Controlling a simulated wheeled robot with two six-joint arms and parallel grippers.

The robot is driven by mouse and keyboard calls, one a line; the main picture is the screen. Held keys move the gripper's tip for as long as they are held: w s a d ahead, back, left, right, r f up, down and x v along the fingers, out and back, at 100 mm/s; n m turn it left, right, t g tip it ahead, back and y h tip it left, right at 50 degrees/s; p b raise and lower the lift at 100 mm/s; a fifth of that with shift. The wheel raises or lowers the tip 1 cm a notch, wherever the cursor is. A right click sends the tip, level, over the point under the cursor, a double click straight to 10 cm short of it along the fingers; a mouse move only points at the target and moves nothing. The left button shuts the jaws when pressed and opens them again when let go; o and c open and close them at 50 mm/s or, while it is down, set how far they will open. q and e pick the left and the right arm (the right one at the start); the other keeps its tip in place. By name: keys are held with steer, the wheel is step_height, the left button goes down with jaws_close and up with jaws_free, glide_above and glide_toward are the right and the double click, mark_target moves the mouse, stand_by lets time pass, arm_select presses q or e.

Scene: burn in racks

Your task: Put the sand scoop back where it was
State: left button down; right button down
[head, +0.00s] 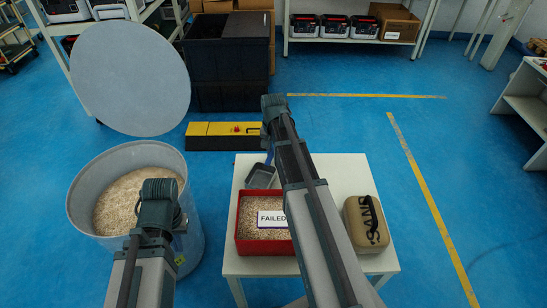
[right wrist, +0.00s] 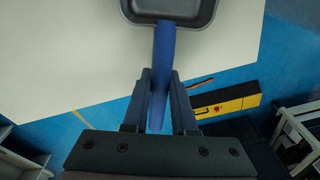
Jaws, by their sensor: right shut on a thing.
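The sand scoop has a dark grey pan (head: 260,177) and a blue handle, and is at the back left of the white table (head: 240,265). My right gripper (right wrist: 160,85) is shut on the blue handle (right wrist: 161,50), with the pan (right wrist: 170,8) beyond the fingers. Whether the pan touches the table I cannot tell. In the head view my right arm hides part of the handle. My left gripper (head: 160,195) is over the near side of the grey drum (head: 85,180) of sand; its fingers do not show clearly.
A red tray (head: 240,248) of sand with a "FAILED" card (head: 271,219) is on the table. A tan sandbag (head: 366,221) lies to its right. A round grey lid (head: 130,78) stands behind the drum. A yellow and black box (head: 215,129) is behind the table. Blue floor is free to the right.

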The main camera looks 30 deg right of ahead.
mark_target(273, 152)
steer(key=shift+f, duration=0.15)
steer(key=c, duration=0.7)
jaws_free()
steer(key=r+p, duration=0.8)
steer(key=s+r+p, duration=0.1)
steer(key=r+p, duration=0.3)
steer(key=shift+a+r, duration=0.15)
steer(key=shift+a, duration=0.15)
